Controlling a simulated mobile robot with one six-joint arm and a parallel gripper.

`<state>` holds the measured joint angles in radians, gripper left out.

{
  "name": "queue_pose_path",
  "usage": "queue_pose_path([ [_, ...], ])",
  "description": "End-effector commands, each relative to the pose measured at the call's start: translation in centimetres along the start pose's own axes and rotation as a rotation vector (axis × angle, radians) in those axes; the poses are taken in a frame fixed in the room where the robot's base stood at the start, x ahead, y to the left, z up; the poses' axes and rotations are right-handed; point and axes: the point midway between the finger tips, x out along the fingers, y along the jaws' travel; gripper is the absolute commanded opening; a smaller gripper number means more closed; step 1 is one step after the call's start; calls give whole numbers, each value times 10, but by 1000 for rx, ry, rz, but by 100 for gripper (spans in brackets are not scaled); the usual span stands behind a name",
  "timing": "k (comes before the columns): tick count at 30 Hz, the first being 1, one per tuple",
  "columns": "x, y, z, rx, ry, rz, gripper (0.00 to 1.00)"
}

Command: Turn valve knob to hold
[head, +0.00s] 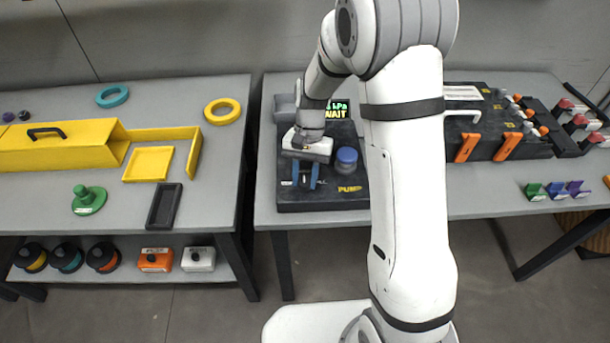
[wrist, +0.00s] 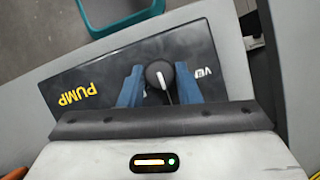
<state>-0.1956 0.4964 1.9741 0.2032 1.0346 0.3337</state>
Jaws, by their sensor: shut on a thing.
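The valve knob (wrist: 158,76) is a dark round knob with a white pointer line, on the black pump unit (wrist: 85,72). In the wrist view it sits between the two blue fingers of my gripper (wrist: 159,88). The gripper is shut on the knob. The pointer runs nearly straight along the fingers, tilted slightly. Lettering beside the knob is partly hidden by a finger. In the head view my gripper (head: 305,178) points down over the front left of the pump unit (head: 330,200), and the knob is hidden there. The small screen (head: 337,109) shows green "kPa" and yellow "WAIT" text, partly covered by my arm.
A blue round cap (head: 347,157) stands on the pump unit just right of my gripper. Orange-handled black equipment (head: 500,125) stands on the bench to the right. The left table holds a yellow box (head: 60,147), rings and trays. A gap separates the tables.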

Motion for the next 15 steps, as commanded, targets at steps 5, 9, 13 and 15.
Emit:
queue_pose_path([
  [5,-1,0,0,1,3,-2,33],
  [9,0,0,0,1,2,-1,45],
  [13,0,0,0,1,1,-1,52],
  [15,0,0,0,1,1,-1,52],
])
